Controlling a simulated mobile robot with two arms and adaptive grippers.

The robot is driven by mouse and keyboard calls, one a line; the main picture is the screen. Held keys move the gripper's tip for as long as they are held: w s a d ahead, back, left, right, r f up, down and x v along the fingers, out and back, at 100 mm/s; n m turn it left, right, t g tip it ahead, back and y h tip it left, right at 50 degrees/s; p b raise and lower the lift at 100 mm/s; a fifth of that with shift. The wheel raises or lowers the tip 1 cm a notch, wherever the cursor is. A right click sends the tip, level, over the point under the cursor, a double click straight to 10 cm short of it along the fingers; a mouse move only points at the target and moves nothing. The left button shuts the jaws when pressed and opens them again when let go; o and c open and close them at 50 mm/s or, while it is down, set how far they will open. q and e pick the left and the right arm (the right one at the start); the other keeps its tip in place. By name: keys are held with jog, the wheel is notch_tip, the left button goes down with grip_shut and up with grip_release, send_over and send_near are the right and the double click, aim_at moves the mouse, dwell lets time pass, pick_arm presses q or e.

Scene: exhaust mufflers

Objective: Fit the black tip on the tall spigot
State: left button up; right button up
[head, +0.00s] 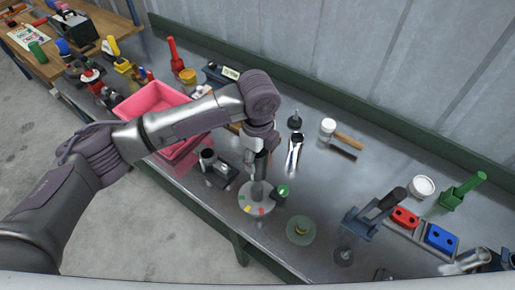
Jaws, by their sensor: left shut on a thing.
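My left gripper (257,151) points down over the bench and is shut on a dark, cylindrical piece (259,168), which looks like the black tip. The held piece is upright, directly above a pale round base (248,201) with coloured patches. A grey post (257,190) rises from the middle of this base; it may be the tall spigot. I cannot tell whether the piece touches the post or sits around it. The fingers are small and partly hidden by the wrist. My right gripper is not in view.
A chrome tube (295,153) stands to the right. A green-topped piece (282,191) is close beside the round base. The bench (335,190) has clear room at right.

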pick_arm(q)
jog(key=shift+s+a, duration=0.1)
jog(key=shift+s, duration=0.05)
jog(key=shift+r+p, duration=0.15)
jog(key=shift+p, duration=0.5)
jog(key=shift+f+b, duration=0.4)
jog(key=shift+f, duration=0.2)
jog(key=b, duration=0.2)
send_over(257, 186)
jog(key=shift+f, duration=2.75)
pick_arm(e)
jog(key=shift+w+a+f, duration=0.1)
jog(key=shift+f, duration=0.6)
pick_arm(q)
jog(key=shift+f, duration=0.25)
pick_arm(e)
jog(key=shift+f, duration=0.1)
pick_arm(q)
jog(key=shift+f, duration=0.35)
jog(key=shift+f+b, duration=1.3)
jog(key=shift+f, duration=1.35)
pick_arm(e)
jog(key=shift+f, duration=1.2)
